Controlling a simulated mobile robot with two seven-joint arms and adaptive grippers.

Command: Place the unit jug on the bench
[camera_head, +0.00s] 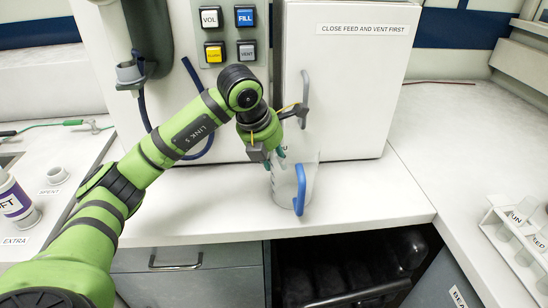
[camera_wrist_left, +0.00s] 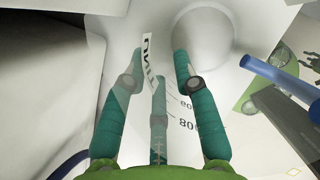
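The unit jug (camera_head: 283,184) is a clear vessel with a blue handle. It stands upright at the front of the white bench (camera_head: 360,203); I cannot tell whether its base touches the top. My left gripper (camera_head: 275,158) is at the jug's upper left rim, its teal fingers closed about the clear wall. In the left wrist view the fingers (camera_wrist_left: 158,70) lie on the jug's wall (camera_wrist_left: 195,105), by its "UNIT" label and printed scale marks. The blue handle (camera_wrist_left: 270,72) is at the right there. My right gripper is not in view.
A white cabinet (camera_head: 350,110) with a grey handle stands just behind the jug. A rack of labelled tubes (camera_head: 520,240) is on the right counter. A purple-labelled bottle (camera_head: 14,203) is at far left. The bench right of the jug is clear; its front edge is close.

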